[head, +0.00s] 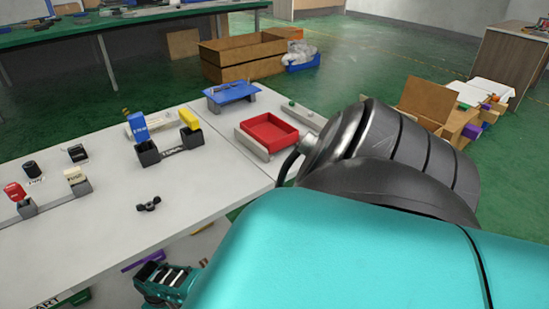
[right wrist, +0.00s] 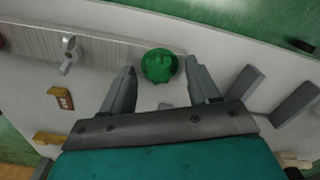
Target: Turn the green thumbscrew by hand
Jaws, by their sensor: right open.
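The green thumbscrew (right wrist: 158,66) is a round, lobed knob on a pale surface in the right wrist view. My right gripper (right wrist: 161,76) is open, with one finger on each side of the knob near the fingertips. Gaps show between the knob and both fingers; whether the fingertips reach its depth I cannot tell. I do not make out the green thumbscrew in the head view, where my large teal arm covers the lower right. A teal and black mechanical part (head: 168,282) shows at the table's front edge; I cannot tell which arm it belongs to.
In the right wrist view a silver wing-shaped part (right wrist: 69,54) and grey blocks (right wrist: 296,103) flank the gripper. In the head view the white table (head: 100,235) carries a black wing knob (head: 149,204), a red tray (head: 268,133), and blue and yellow levers.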

